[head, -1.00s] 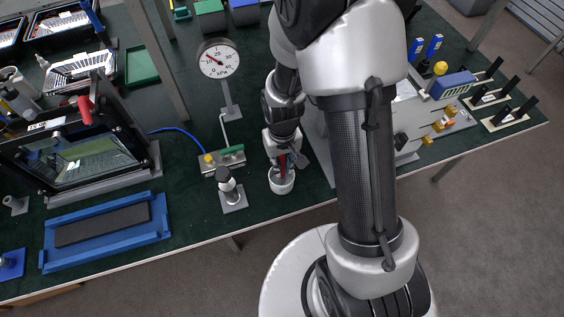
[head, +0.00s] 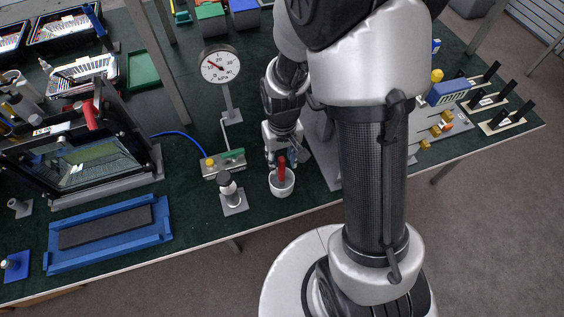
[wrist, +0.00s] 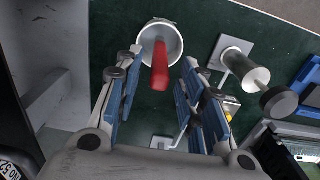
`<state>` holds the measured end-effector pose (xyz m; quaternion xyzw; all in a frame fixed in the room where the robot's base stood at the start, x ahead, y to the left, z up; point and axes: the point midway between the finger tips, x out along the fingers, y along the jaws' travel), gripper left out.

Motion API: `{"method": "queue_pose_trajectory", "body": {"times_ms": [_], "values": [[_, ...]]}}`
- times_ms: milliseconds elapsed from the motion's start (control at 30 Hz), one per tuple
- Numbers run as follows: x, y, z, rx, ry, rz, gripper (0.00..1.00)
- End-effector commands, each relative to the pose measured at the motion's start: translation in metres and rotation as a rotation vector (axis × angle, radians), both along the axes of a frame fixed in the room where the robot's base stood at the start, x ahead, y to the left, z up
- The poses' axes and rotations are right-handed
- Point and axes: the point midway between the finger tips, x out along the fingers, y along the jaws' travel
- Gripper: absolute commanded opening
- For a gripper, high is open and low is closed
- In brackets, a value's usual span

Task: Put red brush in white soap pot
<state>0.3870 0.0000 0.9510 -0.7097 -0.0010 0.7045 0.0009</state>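The red brush (head: 282,168) stands in the white soap pot (head: 281,186), its red handle sticking up out of the rim. In the wrist view the red brush (wrist: 159,68) leans from inside the white soap pot (wrist: 176,44) toward my gripper. My gripper (head: 283,157) is just above and behind the pot. In the wrist view my gripper (wrist: 158,92) has its blue-padded fingers spread wide on either side of the handle, with gaps on both sides. The brush's lower end is hidden inside the pot.
A grey post with a dark cap (head: 231,190) stands left of the pot. A pressure gauge (head: 220,64) and a small green-topped block (head: 224,164) are behind it. The table's front edge runs close in front. A blue tray (head: 110,235) lies further left.

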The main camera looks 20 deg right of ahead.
Motion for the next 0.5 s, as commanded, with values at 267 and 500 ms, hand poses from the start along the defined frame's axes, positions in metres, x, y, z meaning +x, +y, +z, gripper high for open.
{"method": "queue_pose_trajectory", "body": {"times_ms": [267,500], "values": [[0.0,0.0,0.057,0.0,-0.002,0.0,0.36],[-0.001,0.0,0.081,0.0,-0.013,0.0,0.36]]}}
